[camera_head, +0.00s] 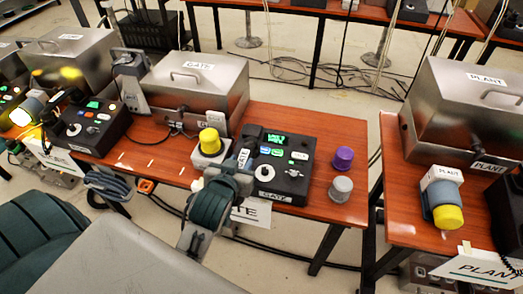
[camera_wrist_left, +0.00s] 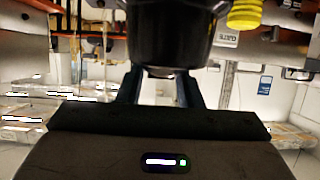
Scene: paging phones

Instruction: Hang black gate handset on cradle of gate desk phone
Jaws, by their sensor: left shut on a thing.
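The gate desk phone (camera_head: 298,170) is a black box with a green-lit display, coloured keys and a GATE label, on the middle red-brown table. My left gripper (camera_head: 229,172) is at its left side, where the cradle is largely hidden behind the gripper. It is shut on the black handset, which shows as a dark block between the fingers in the left wrist view (camera_wrist_left: 170,38). In the head view only a small labelled part of the handset (camera_head: 243,157) shows. I cannot tell whether it touches the cradle. My right gripper is not in view.
A yellow-topped lamp (camera_head: 210,143) stands close behind my left gripper. A metal GATE case (camera_head: 198,88) is behind it. Purple (camera_head: 343,158) and grey (camera_head: 340,189) knobs stand right of the phone. A gap separates this table from the PLANT table (camera_head: 425,225).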

